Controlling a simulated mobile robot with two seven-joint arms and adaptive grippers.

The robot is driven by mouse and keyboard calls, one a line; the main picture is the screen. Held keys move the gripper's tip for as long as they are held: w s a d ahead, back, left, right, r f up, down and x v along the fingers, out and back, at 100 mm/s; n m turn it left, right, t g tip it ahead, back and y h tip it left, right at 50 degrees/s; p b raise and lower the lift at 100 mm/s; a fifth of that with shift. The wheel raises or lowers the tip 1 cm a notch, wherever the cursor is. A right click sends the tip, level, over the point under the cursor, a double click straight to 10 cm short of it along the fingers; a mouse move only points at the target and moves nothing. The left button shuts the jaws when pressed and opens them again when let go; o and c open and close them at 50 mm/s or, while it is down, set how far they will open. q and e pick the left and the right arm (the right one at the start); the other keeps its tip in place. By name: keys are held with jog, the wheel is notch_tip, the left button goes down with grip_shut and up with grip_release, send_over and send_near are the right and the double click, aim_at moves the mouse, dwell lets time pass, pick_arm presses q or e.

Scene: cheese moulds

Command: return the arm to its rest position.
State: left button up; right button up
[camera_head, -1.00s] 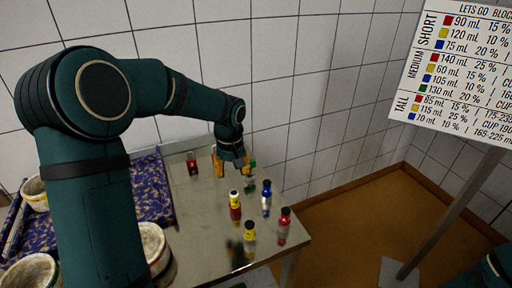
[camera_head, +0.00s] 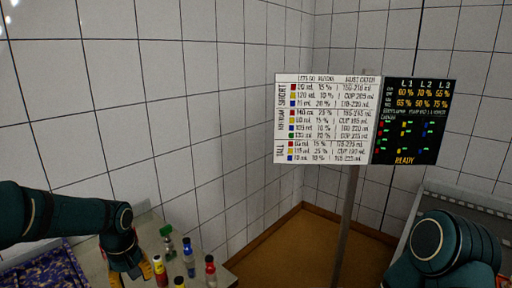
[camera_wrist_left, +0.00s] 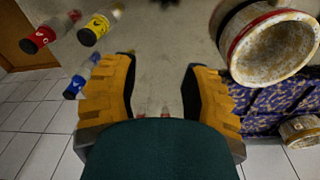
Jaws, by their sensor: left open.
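My left arm (camera_head: 55,215) comes in from the left in the head view. My left gripper (camera_head: 130,275) points down over the metal table, beside the small bottles. In the left wrist view my left gripper (camera_wrist_left: 160,72) has its yellow fingers wide apart with nothing held between them. The fingertips have the grey table top behind them. Part of my right arm (camera_head: 445,255) shows at the lower right of the head view; its gripper is not visible.
On the table stand a green bottle (camera_head: 167,244), a blue bottle (camera_head: 189,258), a red bottle (camera_head: 210,271) and a yellow-capped one (camera_head: 160,270). A stained mould (camera_wrist_left: 268,45) and patterned cloth (camera_wrist_left: 270,105) lie right in the wrist view. A sign board (camera_head: 325,120) stands behind.

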pick_arm(q)
jog(key=d+f, duration=0.3)
jog(key=f, duration=0.1)
jog(key=d+f+m+h, duration=0.1)
jog(key=d+f, duration=0.2)
jog(key=f, duration=0.1)
jog(key=s+d+f+m+h, duration=0.1)
jog(key=d+f, duration=0.2)
jog(key=f, duration=0.1)
jog(key=shift+d+f, duration=0.15)
jog(key=s+d+f+m+t+h, duration=0.1)
jog(key=s+d+f+m, duration=0.2)
jog(key=s+d+f, duration=0.8)
jog(key=s+f, duration=0.1)
jog(key=s, duration=0.2)
jog(key=shift+s+d+f+h, duration=0.15)
jog(key=shift+s+f+h, duration=0.1)
jog(key=shift+s+h, duration=0.15)
